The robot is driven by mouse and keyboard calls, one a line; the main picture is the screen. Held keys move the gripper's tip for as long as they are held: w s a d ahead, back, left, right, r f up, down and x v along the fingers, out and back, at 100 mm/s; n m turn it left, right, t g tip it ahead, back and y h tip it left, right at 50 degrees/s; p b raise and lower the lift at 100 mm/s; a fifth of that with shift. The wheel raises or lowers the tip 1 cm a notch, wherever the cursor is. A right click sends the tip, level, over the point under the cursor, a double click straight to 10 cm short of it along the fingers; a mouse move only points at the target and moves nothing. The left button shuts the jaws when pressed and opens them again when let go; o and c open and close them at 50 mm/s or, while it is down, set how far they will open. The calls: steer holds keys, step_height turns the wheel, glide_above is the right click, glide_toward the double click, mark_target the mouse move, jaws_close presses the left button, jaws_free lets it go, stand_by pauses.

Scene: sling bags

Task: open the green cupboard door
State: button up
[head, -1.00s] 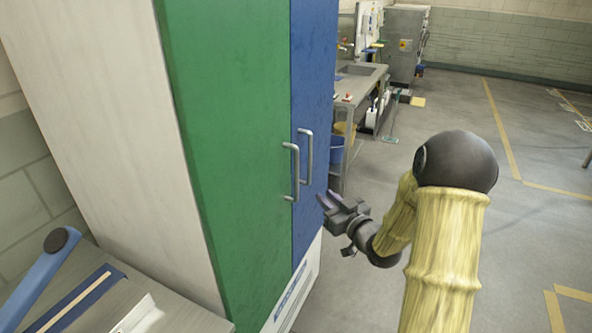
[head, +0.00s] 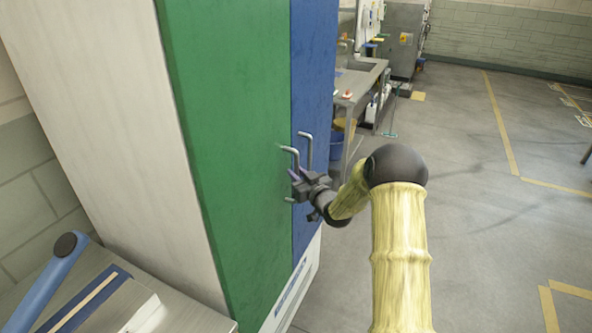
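The green cupboard door (head: 235,130) is on the left of the tall cupboard and appears closed, flush with the blue door (head: 313,110) beside it. Its upright metal handle (head: 291,152) is near its right edge, and the blue door has a similar handle (head: 307,145). My gripper (head: 296,180) is at the green door's handle, with its fingers over the handle's lower middle part. The fingers hide that part of the handle. I cannot tell whether they are open around the bar or shut on it.
A workbench (head: 75,300) with a blue-handled tool (head: 42,285) stands at the lower left, close to the cupboard's side. A sink table (head: 360,85) is behind the cupboard. The floor (head: 490,210) to the right is open.

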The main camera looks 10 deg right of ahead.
steer(key=shift+w+a, duration=0.2)
steer(key=shift+w, duration=0.25)
steer(key=shift+c, duration=0.2)
jaws_close()
steer(key=shift+s, duration=0.1)
